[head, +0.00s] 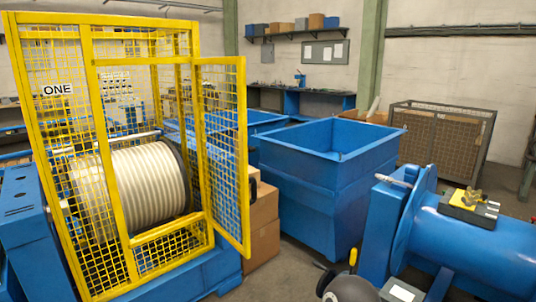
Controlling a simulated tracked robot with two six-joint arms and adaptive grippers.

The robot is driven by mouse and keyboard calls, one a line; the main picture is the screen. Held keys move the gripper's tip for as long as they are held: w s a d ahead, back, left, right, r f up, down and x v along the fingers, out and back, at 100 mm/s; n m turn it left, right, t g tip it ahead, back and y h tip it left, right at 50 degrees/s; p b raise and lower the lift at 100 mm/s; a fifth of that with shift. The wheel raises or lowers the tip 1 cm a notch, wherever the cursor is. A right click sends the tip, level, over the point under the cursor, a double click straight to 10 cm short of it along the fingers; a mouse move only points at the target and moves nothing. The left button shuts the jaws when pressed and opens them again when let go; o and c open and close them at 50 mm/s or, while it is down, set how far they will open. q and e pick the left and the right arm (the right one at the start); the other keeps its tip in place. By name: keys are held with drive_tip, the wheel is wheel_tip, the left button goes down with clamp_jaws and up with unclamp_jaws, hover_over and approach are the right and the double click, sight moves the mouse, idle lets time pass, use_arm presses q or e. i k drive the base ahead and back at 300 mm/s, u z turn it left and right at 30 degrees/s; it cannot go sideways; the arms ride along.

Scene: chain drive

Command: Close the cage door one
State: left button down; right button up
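The yellow mesh cage (90,150) marked ONE (58,90) stands at the left in the head view, around a pale ribbed drum (145,185). Its yellow-framed mesh door (222,150) is open. The door is swung outward at the right side of the cage opening, and its free edge points toward the front right. A dark handle (253,188) shows at that free edge. The opening in front of the drum is uncovered. Neither of my grippers can be made out in this view.
Brown cardboard boxes (263,222) stand just behind and right of the door. A large blue bin (318,185) is in the middle. A blue cylindrical machine (470,245) fills the right. A dark rounded object (350,288) at the bottom is cut off. Floor (285,278) shows in front of the bin.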

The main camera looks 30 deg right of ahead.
sight(243, 202)
drive_tip(key=z, duration=0.5)
drive_tip(key=i, duration=1.25)
drive_tip(key=z, duration=0.85)
drive_tip(key=i, duration=0.5)
drive_tip(key=z, duration=0.25)
drive_tip(key=k, duration=0.9)
drive_tip(key=z, duration=0.2)
drive_tip(key=i, duration=0.9)
drive_tip(key=u, duration=0.05)
